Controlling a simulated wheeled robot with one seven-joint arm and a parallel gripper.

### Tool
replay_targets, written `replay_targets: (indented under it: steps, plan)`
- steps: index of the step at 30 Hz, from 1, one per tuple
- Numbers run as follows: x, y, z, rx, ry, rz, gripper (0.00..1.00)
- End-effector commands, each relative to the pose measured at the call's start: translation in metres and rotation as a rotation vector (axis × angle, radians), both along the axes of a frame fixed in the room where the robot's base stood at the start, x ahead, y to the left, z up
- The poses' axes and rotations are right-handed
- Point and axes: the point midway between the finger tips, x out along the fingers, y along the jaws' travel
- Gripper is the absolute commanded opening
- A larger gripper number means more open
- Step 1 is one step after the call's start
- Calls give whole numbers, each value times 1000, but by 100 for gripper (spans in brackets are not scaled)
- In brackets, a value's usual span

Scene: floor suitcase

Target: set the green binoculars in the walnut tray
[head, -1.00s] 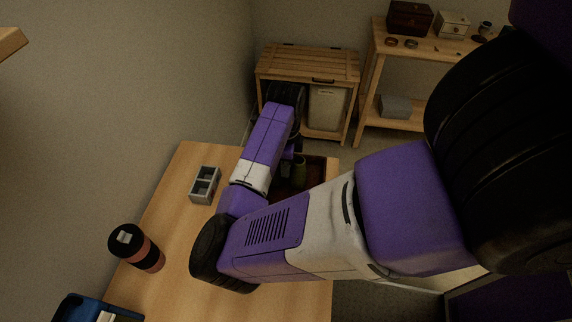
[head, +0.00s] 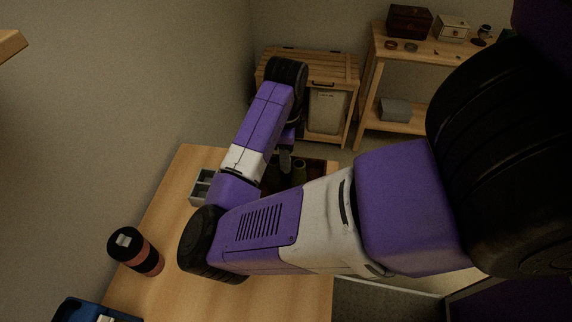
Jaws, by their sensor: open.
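The walnut tray (head: 316,167) is a dark brown tray on the wooden table, partly hidden behind my arm. A green object that looks like the green binoculars (head: 300,170) appears within the tray's outline, upright as far as I can see. Its lower part is hidden by my arm. My gripper (head: 285,161) hangs just left of the green object, over the tray area. It is open, and only one grey finger shows clearly. A small gap seems to separate it from the binoculars, but I cannot tell whether they touch.
A grey divided box (head: 201,188) sits left of my arm on the table. A black and pink cup (head: 136,251) and a blue bin (head: 92,310) are nearer. Behind stand a slatted wooden cabinet (head: 335,68) and a shelf (head: 427,52) with small boxes.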

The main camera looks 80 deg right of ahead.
Motion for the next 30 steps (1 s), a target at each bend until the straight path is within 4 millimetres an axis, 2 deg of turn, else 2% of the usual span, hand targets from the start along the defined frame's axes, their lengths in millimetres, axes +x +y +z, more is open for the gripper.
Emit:
replay_targets:
  steps: [3, 6, 11, 14, 17, 21, 23, 27, 30]
  plan:
    - [0, -1, 23, -3, -2, -2, 44]
    - [0, -1, 39, -2, -1, -2, 44]
    - [0, -1, 53, -2, 0, 0, 44]
    - [-6, -8, 56, -35, 17, 19, 44]
    - [-21, -31, 58, -141, 73, 84, 44]
    - [-46, -84, 74, -397, 212, 273, 44]
    - [-51, -106, 86, -514, 281, 379, 44]
    - [-47, -140, 117, -759, 430, 641, 44]
    - [-31, -150, 135, -913, 527, 842, 44]
